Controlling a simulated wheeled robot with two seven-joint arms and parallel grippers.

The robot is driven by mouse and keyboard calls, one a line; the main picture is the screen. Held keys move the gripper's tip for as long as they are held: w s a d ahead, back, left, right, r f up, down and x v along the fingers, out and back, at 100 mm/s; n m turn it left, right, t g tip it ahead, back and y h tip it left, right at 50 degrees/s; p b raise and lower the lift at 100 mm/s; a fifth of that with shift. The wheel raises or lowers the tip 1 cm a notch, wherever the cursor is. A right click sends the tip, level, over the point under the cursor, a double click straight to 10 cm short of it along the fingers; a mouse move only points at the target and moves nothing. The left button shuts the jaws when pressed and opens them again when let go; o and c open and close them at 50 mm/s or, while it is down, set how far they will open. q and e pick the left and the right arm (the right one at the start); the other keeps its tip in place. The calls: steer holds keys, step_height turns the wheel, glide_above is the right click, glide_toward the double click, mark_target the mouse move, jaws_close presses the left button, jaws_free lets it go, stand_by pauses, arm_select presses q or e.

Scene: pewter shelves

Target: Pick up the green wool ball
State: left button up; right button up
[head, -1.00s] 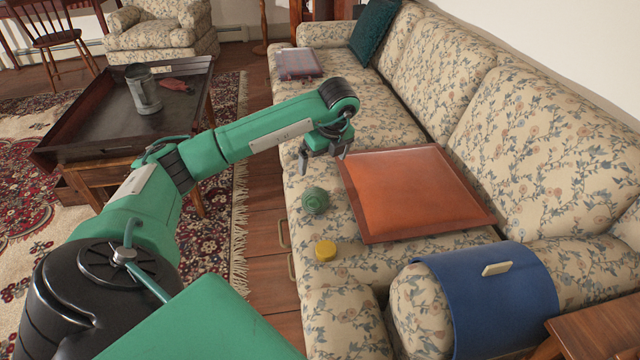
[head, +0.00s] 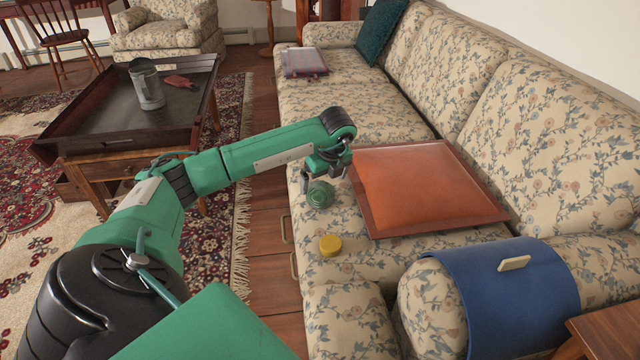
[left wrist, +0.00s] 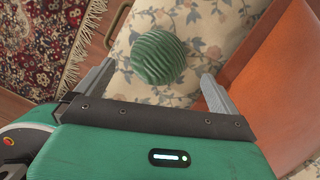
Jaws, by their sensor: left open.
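The green wool ball (head: 320,194) rests on the floral sofa seat, left of an orange tray. In the left wrist view the ball (left wrist: 158,54) lies just ahead of the jaws, slightly nearer the far ends and between their lines. My left gripper (head: 325,181) is open and empty, above and right behind the ball in the head view. Its two grey fingers (left wrist: 152,88) are spread wide in the left wrist view, one on each side of the ball's near edge. Whether they touch it cannot be told. My right gripper is not in view.
The orange tray (head: 425,188) lies close to the right of the gripper. A blue cover (head: 540,285) drapes the sofa arm. A dark tray table (head: 110,125) with a metal mug (head: 146,85) stands left.

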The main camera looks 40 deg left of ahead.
mark_target(321, 187)
arm_select(q)
steer(key=b+x, duration=0.2)
steer(key=x, duration=0.3)
steer(key=shift+s, duration=0.1)
steer(key=c, duration=1.1)
steer(key=shift+r, duration=0.1)
